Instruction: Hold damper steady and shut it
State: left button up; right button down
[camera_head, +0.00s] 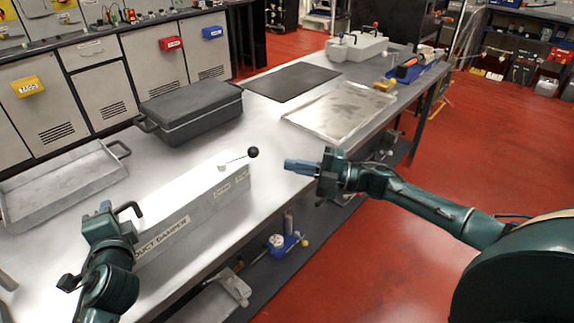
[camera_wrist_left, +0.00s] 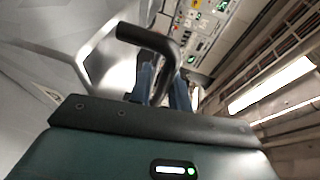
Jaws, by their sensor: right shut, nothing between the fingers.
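The duct damper (camera_head: 195,212) is a long pale grey box with a name label, lying on the steel bench. A thin lever on its top ends in a black ball knob (camera_head: 252,152) at the far right end. A black bent handle (camera_head: 130,207) stands at its near left end. My left gripper (camera_head: 122,213) is at this handle. In the left wrist view the handle (camera_wrist_left: 150,38) passes between the two blue fingers, which look closed on it. My right gripper (camera_head: 287,165) is shut and empty, a little right of the knob and apart from it, fingers pointing left.
A dark lidded case (camera_head: 190,112) and a grey tray (camera_head: 65,180) stand behind the damper. A black mat (camera_head: 292,81) and a shallow metal tray (camera_head: 340,110) lie further along the bench. Small tools lie on a lower shelf. Red floor is open at right.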

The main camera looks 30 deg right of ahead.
pick_arm(q)
jog(key=o, duration=0.5)
jog(key=shift+a+f, duration=0.1)
jog(key=shift+f, duration=0.15)
jog(key=shift+c, duration=0.2)
jog(key=shift+r, duration=0.1)
